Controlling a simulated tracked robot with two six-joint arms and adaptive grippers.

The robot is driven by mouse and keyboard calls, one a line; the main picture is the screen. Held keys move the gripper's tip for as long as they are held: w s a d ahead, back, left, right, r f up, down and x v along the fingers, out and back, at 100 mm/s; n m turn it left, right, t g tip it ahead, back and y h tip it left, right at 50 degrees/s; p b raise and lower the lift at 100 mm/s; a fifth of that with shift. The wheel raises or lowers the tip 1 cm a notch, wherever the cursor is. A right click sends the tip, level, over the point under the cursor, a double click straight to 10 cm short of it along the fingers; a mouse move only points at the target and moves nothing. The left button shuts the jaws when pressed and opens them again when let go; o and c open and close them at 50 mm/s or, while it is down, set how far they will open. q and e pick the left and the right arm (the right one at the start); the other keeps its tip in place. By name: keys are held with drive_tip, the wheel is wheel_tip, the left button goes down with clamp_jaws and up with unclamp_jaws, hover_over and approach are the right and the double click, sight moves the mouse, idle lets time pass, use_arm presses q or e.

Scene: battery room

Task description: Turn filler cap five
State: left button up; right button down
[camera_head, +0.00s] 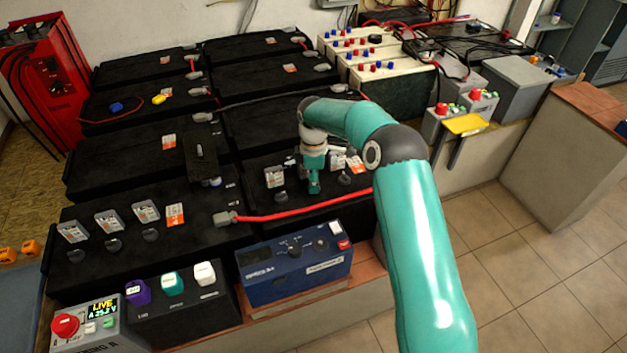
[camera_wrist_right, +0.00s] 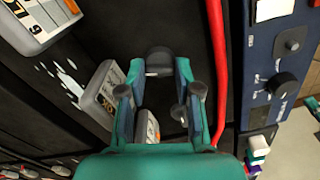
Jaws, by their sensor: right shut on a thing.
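My right gripper (camera_head: 313,185) reaches down onto the front right black battery (camera_head: 325,215). In the right wrist view its two teal fingers (camera_wrist_right: 160,72) close on a dark round cap (camera_wrist_right: 159,60), which I take as filler cap five. In the head view the gripper hides that cap. It stands between a dark cap (camera_head: 277,197) on the left and another (camera_head: 344,179) on the right. Grey numbered tags stand behind the caps; one tag (camera_wrist_right: 102,95) is beside the fingers in the wrist view. My left gripper is not in view.
A red cable (camera_head: 290,215) runs along the battery's front side. A blue box (camera_head: 295,265) with knobs stands in front. The front left battery (camera_head: 140,260) carries more caps and tags. A red cabinet (camera_head: 45,85) stands at the far left.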

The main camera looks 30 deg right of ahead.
drive_tip(key=shift+m, duration=0.3)
drive_tip(key=m, duration=0.6)
drive_tip(key=shift+w, duration=0.1)
drive_tip(key=m, duration=0.3)
drive_tip(key=shift+m, duration=0.4)
drive_tip(key=shift+r+m+b, duration=0.1)
drive_tip(key=shift+m+b, duration=0.3)
drive_tip(key=shift+m, duration=1.4)
drive_tip(key=c, duration=0.8)
unclamp_jaws()
